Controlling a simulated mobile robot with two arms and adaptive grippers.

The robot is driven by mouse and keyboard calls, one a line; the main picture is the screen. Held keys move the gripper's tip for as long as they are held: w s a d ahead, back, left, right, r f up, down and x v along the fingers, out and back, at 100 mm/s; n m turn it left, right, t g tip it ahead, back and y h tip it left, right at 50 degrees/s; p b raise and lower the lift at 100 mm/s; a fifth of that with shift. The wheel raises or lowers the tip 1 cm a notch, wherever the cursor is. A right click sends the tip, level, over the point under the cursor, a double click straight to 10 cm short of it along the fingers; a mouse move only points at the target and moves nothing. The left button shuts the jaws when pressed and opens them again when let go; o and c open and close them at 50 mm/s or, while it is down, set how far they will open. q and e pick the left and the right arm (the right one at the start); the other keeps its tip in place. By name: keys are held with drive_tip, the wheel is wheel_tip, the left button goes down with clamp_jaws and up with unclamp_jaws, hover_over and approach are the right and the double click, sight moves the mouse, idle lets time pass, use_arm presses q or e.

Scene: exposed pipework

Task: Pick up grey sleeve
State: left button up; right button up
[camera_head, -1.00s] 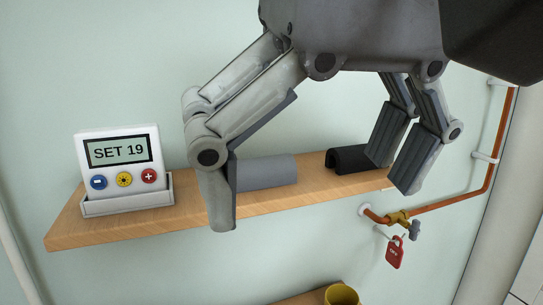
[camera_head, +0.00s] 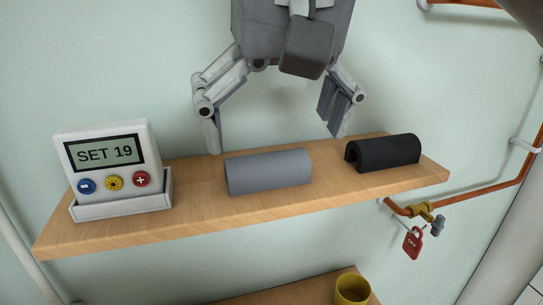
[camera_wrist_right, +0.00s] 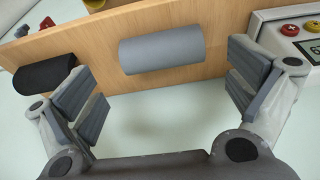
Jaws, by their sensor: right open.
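The grey sleeve (camera_head: 268,173) is a half-round shell lying on the middle of the wooden shelf. It also shows in the right wrist view (camera_wrist_right: 162,52), ahead of my fingers and between their two sides. My right gripper (camera_head: 277,143) is open and empty, with its fingers spread wide behind and above the sleeve. In the right wrist view the right gripper (camera_wrist_right: 165,95) has a finger on each side and nothing between the pads. It does not touch the sleeve. My left gripper is not in view.
A black sleeve (camera_head: 384,152) lies on the shelf (camera_head: 330,192) to the right. A white SET 19 control unit (camera_head: 108,165) stands at the left. A copper pipe (camera_head: 465,197) with a valve and red padlock (camera_head: 412,243) is on the right. A yellow mug (camera_head: 352,289) stands below.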

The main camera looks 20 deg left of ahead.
sight(267, 156)
drive_tip(key=shift+w+a+f+p, duration=0.3)
drive_tip(key=shift+w+a+f, duration=0.1)
drive_tip(key=shift+w, duration=0.1)
drive_tip(key=x, duration=0.3)
drive_tip(key=shift+w+a+f, duration=0.1)
drive_tip(key=shift+w+f, duration=0.1)
drive_tip(key=shift+f, duration=0.35)
drive_tip(key=shift+s, duration=0.1)
drive_tip(key=c, duration=0.3)
drive_tip(key=shift+c, duration=1.4)
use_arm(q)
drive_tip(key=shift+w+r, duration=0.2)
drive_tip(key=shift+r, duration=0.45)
